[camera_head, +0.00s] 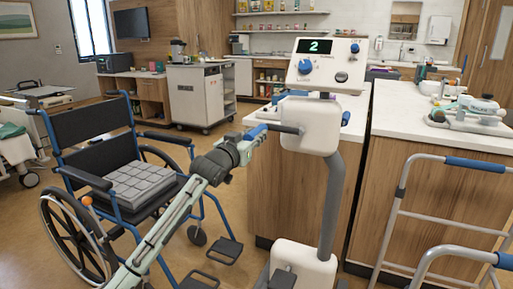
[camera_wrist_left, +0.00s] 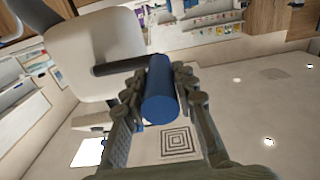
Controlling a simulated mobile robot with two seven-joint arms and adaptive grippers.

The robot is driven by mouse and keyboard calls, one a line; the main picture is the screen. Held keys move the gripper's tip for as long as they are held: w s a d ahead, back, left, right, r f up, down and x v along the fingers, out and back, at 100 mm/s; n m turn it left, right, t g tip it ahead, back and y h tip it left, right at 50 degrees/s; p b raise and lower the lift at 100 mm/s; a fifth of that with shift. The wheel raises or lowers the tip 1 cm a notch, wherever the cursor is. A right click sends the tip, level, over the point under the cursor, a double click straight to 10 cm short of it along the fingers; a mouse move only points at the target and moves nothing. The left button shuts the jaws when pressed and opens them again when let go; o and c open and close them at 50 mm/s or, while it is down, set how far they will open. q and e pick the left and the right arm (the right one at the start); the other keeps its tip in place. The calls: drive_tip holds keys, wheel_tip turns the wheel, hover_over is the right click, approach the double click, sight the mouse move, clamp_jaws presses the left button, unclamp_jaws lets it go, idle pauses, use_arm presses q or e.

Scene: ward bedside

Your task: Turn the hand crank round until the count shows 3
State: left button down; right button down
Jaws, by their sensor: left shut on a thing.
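The hand-crank machine has a white display head (camera_head: 328,63) whose green count (camera_head: 314,46) reads 2. Below it is a white crank housing (camera_head: 311,124) on a grey post. A dark crank arm (camera_head: 286,129) sticks out of the housing's left side and ends in a blue handle (camera_head: 256,131). My left gripper (camera_head: 246,146) is shut on this handle. In the left wrist view the blue handle (camera_wrist_left: 160,92) lies between the two fingers, with the dark crank arm (camera_wrist_left: 118,66) running to the white housing (camera_wrist_left: 98,45). My right gripper is not in view.
A blue-framed wheelchair (camera_head: 120,170) with a grey cushion stands to the left, close to my left arm. A wooden counter (camera_head: 275,190) stands behind the machine. A walker (camera_head: 400,200) stands at the right. A grey cart (camera_head: 195,95) is farther back.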

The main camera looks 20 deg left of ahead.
use_arm(q)
drive_tip(key=shift+d+r, duration=0.25)
drive_tip(key=shift+r, duration=0.6)
drive_tip(key=shift+d+r, duration=0.25)
drive_tip(key=shift+r, duration=0.55)
drive_tip(key=shift+d+r, duration=0.25)
drive_tip(key=shift+r, duration=0.6)
drive_tip(key=d+r, duration=0.1)
drive_tip(key=r, duration=0.1)
drive_tip(key=d+r, duration=0.1)
drive_tip(key=d, duration=0.1)
drive_tip(key=shift+s+d+r, duration=0.1)
drive_tip(key=shift+d+r, duration=0.05)
drive_tip(key=shift+r, duration=0.2)
drive_tip(key=shift+s+d+r, duration=0.1)
drive_tip(key=shift+d+r, duration=0.2)
drive_tip(key=shift+d, duration=0.5)
drive_tip(key=shift+w+d+r, duration=0.1)
drive_tip(key=shift+d+r, duration=0.2)
drive_tip(key=shift+d, duration=0.45)
drive_tip(key=shift+s+d+r, duration=0.1)
drive_tip(key=shift+d+r, duration=0.2)
drive_tip(key=shift+d, duration=0.5)
